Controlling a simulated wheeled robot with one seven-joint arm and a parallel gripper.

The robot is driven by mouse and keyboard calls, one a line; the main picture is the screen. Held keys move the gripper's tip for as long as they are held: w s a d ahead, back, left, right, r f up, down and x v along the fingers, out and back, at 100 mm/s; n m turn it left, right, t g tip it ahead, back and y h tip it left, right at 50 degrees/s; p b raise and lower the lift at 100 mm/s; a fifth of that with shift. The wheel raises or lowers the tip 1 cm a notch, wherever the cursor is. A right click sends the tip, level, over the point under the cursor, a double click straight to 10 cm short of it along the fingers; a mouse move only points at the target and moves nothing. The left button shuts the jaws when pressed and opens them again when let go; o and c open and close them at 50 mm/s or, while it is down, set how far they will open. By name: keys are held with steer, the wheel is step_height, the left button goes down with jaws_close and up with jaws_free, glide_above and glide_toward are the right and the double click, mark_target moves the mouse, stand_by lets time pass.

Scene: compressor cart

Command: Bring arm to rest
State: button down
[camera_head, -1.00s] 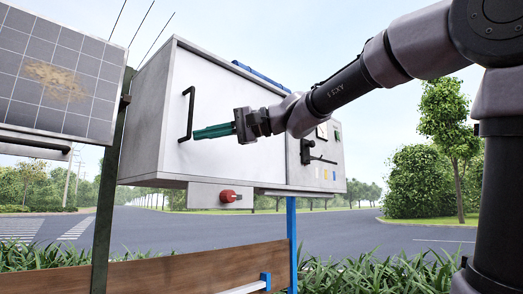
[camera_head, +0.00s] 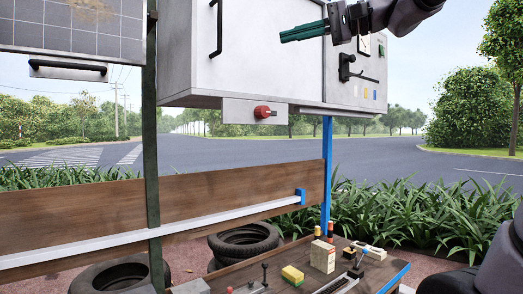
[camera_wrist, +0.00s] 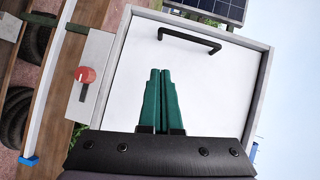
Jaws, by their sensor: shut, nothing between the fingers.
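My gripper (camera_head: 304,33) has green fingers and is at the top of the head view, in front of the grey cabinet. Its fingers are shut and hold nothing. In the wrist view, the fingers (camera_wrist: 160,100) lie side by side and point toward the white cabinet door (camera_wrist: 130,60). The door's black handle (camera_wrist: 190,38) lies beyond the fingertips; the fingers look apart from it. Most of my arm is cut off by the top edge of the head view.
The cabinet (camera_head: 190,95) has a red knob (camera_head: 264,112) under it and a black lever (camera_head: 346,68) on its right part. A solar panel (camera_head: 75,35) is at the left. Below are a wooden board (camera_head: 80,212), tyres (camera_head: 243,242) and a workbench (camera_head: 240,275) with small items.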

steer(key=s+d+f+h, duration=0.1)
steer(key=d+f+h, duration=0.3)
steer(key=f, duration=0.6)
steer(key=s+d+f+m+t+h, duration=0.1)
steer(key=d+f+h, duration=0.4)
steer(key=f, duration=0.5)
steer(key=s+d+f+h, duration=0.3)
steer(key=d+f, duration=0.4)
steer(key=f, duration=0.3)
steer(key=shift+d+f+m+h, duration=0.15)
steer(key=shift+m+h, duration=0.15)
steer(key=shift+h, duration=0.4)
steer(key=shift+s, duration=0.1)
